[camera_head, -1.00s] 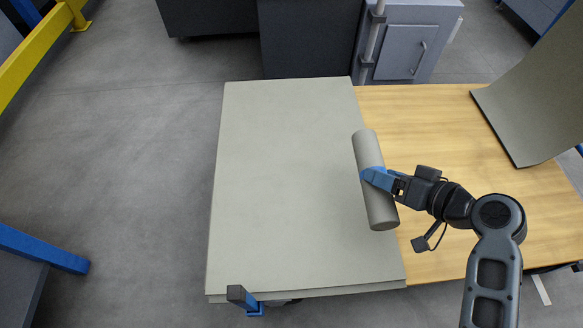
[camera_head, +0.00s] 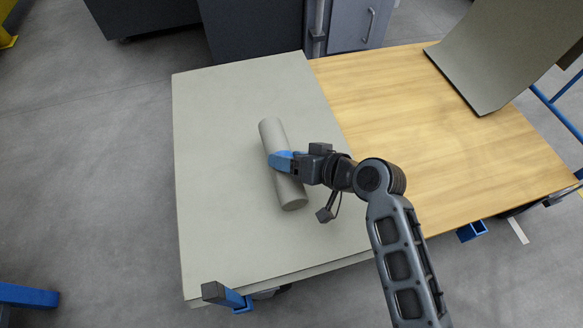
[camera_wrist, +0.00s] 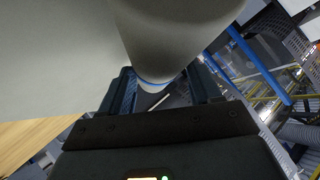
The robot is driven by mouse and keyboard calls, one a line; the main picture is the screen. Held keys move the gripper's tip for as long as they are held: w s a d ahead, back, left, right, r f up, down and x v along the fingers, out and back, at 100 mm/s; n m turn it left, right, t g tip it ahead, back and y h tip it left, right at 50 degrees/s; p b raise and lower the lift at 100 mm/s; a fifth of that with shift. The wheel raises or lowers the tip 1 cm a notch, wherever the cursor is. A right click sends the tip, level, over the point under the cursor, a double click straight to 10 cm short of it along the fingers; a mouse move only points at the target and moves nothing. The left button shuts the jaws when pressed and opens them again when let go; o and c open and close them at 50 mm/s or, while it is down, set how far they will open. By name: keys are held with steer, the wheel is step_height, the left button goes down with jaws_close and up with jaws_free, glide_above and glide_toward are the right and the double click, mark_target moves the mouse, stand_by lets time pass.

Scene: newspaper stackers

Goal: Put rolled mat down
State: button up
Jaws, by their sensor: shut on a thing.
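The rolled mat (camera_head: 288,187) is a grey cylinder over the right half of the flat grey sheet (camera_head: 222,150) in the head view. My gripper (camera_head: 281,161) has blue fingers shut around the middle of the roll. I cannot tell whether the roll touches the sheet or hangs just above it. In the wrist view the rolled mat (camera_wrist: 180,30) fills the top centre between the fingers of my gripper (camera_wrist: 160,88).
The wooden tabletop (camera_head: 430,130) is bare to the right of the sheet. A curved grey sheet (camera_head: 510,50) stands at its far right. Dark cabinets (camera_head: 250,30) stand behind. A blue and black bracket (camera_head: 228,297) sits at the sheet's front left corner.

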step_height(320, 180, down, 4)
steer(key=shift+r+b, duration=0.2)
steer(key=shift+b, duration=0.6)
steer(key=o, duration=1.4)
steer(key=shift+o, duration=0.2)
steer(key=p+v, duration=0.4)
steer(key=v, duration=0.8)
